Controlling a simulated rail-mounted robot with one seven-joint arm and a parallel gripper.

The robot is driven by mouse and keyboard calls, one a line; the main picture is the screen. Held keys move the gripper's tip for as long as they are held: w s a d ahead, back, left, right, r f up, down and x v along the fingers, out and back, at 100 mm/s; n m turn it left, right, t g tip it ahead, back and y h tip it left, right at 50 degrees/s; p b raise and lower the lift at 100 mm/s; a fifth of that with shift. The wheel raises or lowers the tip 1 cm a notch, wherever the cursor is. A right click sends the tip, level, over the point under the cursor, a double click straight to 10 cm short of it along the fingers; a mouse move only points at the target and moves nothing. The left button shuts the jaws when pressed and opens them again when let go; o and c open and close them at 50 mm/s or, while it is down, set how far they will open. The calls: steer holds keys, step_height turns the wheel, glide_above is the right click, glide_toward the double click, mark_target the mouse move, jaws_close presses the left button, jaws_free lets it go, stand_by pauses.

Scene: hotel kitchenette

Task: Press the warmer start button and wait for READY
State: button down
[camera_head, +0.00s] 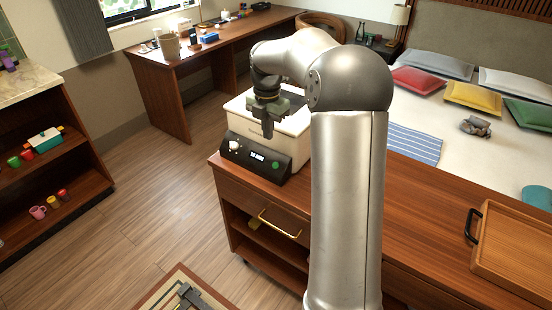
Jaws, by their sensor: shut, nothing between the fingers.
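The warmer (293,124) is a cream box with a black sloped control panel (246,160) at its front, standing on the left end of the wooden counter. The panel has a white knob (234,145) at left, a small lit display (257,156) in the middle whose text is too small to read, and a round green button (275,165) at right. My gripper (268,136) points down, shut and empty, in front of the warmer's body and just above the panel in the picture. I cannot tell whether it touches anything.
A wooden tray (515,248) with a black handle lies on the counter at right. A drawer with a brass handle (280,223) is below the warmer. Behind are a desk (212,55) and a bed (447,150). An open shelf (45,170) stands at left.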

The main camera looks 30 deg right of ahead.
steer(key=shift+f, duration=0.1)
glide_above(274, 168)
steer(key=s+a, duration=0.2)
step_height(274, 168, down, 10)
steer(key=shift+w+d+f+p, duration=0.6)
steer(key=shift+w+f+p, duration=0.15)
steer(key=shift+f, duration=0.15)
steer(key=shift+w+d+f, duration=0.2)
steer(key=shift+d+f, duration=0.2)
steer(key=shift+f, duration=0.05)
